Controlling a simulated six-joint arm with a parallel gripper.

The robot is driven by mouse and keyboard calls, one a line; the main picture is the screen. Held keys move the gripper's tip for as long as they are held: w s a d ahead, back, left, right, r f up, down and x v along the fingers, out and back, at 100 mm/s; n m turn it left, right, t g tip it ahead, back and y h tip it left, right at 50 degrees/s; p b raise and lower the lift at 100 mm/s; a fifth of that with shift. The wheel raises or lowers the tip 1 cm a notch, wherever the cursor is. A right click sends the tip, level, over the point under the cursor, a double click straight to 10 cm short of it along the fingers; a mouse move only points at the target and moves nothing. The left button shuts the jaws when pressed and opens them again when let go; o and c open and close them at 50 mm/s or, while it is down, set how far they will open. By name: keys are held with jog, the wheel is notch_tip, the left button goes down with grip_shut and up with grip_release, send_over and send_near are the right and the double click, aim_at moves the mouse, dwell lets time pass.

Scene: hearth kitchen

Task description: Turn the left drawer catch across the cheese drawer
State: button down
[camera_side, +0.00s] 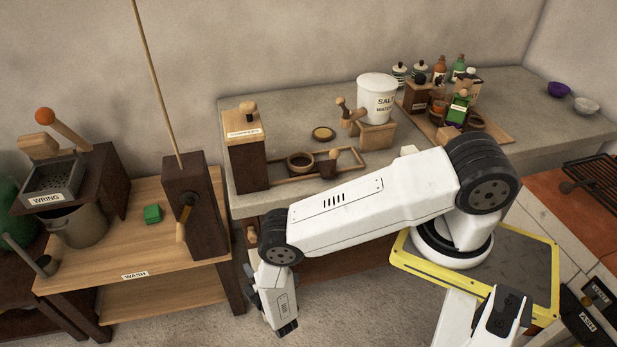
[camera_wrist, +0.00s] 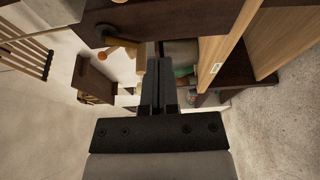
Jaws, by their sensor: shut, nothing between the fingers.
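My gripper (camera_side: 250,275) hangs low in front of the stone counter, left of my forearm. Its dark fingers are shut and empty; they also show in the wrist view (camera_wrist: 160,75). A small wooden piece (camera_side: 251,236) sits under the counter's front left corner, just above the gripper. It may be the left drawer catch, but I cannot tell its turn. The brown wooden front under the counter (camera_side: 345,262) is mostly hidden behind my arm. I cannot make out the cheese drawer in either view.
A dark post (camera_side: 196,190) with a crank handle (camera_side: 181,232) stands left of the gripper, on the wash table (camera_side: 110,265). The handle shows in the wrist view (camera_wrist: 118,42). A salt-water crock (camera_side: 377,97) and a wooden tray stand on the counter. Floor below is clear.

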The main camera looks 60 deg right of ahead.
aim_at(253, 239)
jog(key=shift+w, duration=0.1)
jog(key=shift+w+d, duration=1.5)
jog(key=shift+d, duration=0.3)
jog(key=shift+w+d, duration=1.5)
jog(key=shift+d, duration=0.25)
